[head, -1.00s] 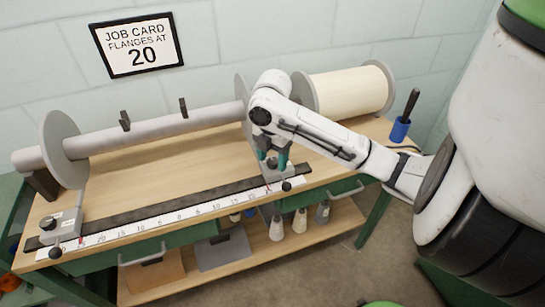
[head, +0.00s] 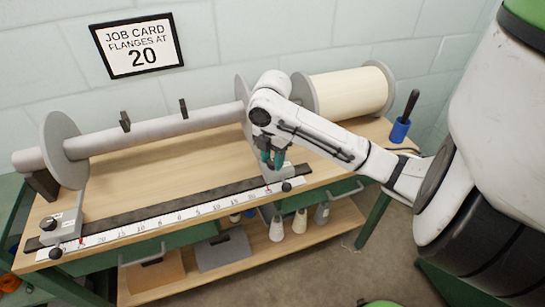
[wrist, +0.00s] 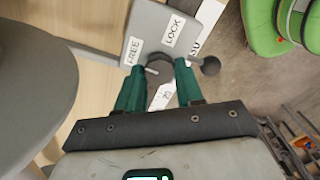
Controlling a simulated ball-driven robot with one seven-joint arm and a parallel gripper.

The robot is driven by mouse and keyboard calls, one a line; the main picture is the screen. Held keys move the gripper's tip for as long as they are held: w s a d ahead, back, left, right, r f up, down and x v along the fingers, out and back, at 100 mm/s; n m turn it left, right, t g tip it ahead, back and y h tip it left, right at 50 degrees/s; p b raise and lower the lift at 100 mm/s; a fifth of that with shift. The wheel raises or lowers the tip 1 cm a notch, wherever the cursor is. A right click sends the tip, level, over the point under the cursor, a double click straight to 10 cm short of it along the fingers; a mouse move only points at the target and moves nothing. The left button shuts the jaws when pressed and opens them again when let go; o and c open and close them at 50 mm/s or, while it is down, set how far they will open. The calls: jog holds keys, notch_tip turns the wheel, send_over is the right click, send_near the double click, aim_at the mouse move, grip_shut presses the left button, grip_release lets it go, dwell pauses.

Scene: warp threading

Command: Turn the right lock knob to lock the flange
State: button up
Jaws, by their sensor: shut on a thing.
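My gripper (head: 271,160) points down over the right carriage (head: 292,174) at the right end of the scale. In the wrist view its two green fingers (wrist: 160,82) stand on either side of the dark lock knob (wrist: 158,64) and are shut on it. The grey plate (wrist: 150,22) around the knob has a FREE label on the left and a LOCK label on the right. I cannot tell which label the knob points to. The right flange (head: 241,92) is a grey disc on the beam, partly hidden by my arm; it also shows at left in the wrist view (wrist: 30,85).
A black ball handle (head: 286,187) sticks out at the carriage front, close to my right finger in the wrist view (wrist: 210,66). The left carriage (head: 62,225) sits at the far left. A cream spool (head: 345,92) and a blue cup (head: 400,130) stand at the right.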

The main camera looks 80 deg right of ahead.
jog(key=m+p, duration=0.3)
jog(key=m, duration=0.2)
jog(key=shift+r, duration=0.2)
jog(key=m+p, duration=0.4)
jog(key=p, duration=0.1)
jog(key=shift+w+a, duration=0.15)
jog(key=m+p, duration=0.4)
jog(key=p, duration=0.2)
jog(key=shift+m, duration=0.4)
jog(key=shift+d+f+m+p, duration=0.1)
jog(key=shift+m+p, duration=0.8)
jog(key=shift+m, duration=0.05)
jog(key=shift+d+f+m+p, duration=0.1)
jog(key=shift+m+p, duration=0.75)
jog(key=shift+m, duration=0.1)
jog(key=o, duration=1)
jog(key=shift+o, duration=0.2)
